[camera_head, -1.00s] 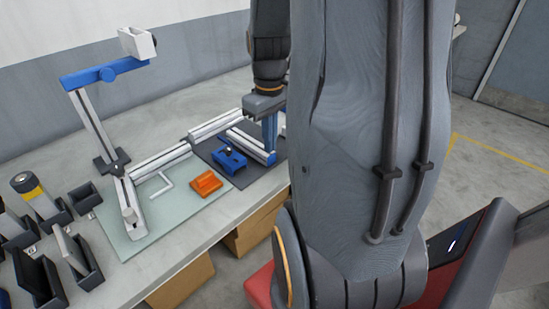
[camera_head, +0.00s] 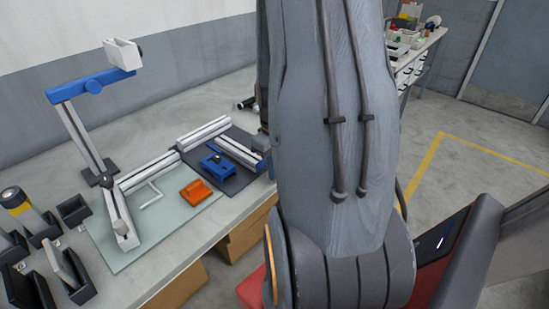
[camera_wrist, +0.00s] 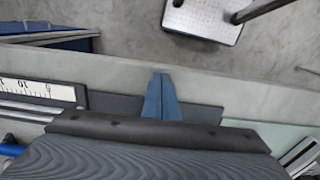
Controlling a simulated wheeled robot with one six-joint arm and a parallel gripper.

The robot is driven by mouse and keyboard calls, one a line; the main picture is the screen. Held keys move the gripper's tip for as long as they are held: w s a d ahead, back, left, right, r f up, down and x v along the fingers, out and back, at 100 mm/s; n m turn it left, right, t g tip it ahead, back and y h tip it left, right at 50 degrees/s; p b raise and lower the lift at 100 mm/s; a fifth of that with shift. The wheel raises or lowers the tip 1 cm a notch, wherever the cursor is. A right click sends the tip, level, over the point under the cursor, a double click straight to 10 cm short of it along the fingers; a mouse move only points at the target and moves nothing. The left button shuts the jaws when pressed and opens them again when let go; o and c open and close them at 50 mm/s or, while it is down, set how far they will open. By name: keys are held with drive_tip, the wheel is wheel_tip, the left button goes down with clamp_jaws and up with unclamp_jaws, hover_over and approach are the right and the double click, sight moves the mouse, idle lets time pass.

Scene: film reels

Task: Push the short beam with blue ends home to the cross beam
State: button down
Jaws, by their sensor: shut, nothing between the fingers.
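The short beam (camera_head: 238,151) lies on the dark mat, a pale rail with blue at its right end. The far end points towards the cross beam (camera_head: 203,132); I cannot tell whether they touch. The cross beam is a longer pale rail running diagonally. My gripper's blue fingers (camera_wrist: 161,97) are together and empty in the wrist view, over the dark mat (camera_wrist: 205,117) and close to the bench edge. In the head view my arm hides the gripper and anything right of the short beam.
A blue block with a black knob (camera_head: 219,167) sits on the mat, in front of the short beam. An orange block (camera_head: 195,191) and a white hooked rod (camera_head: 152,195) lie on the glassy plate (camera_head: 120,259). An upright post with a blue arm (camera_head: 90,87) stands left. Dark bins line the left.

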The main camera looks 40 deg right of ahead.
sight(259, 160)
drive_tip(key=w, duration=0.2)
drive_tip(key=w+p, duration=0.1)
drive_tip(key=shift+w+a+r, duration=0.15)
drive_tip(key=shift+w, duration=0.25)
drive_tip(key=w, duration=0.6)
drive_tip(key=shift+w+a, duration=0.25)
drive_tip(key=s, duration=0.2)
drive_tip(key=s+p, duration=0.1)
drive_tip(key=s, duration=0.1)
drive_tip(key=shift+s+d+r+p, duration=0.2)
drive_tip(key=shift+p, duration=0.1)
wheel_tip(259, 160, up, 10)
drive_tip(key=b, duration=0.2)
drive_tip(key=shift+w+f+b, duration=0.15)
drive_tip(key=shift+f+b, duration=0.05)
drive_tip(key=shift+b, duration=0.2)
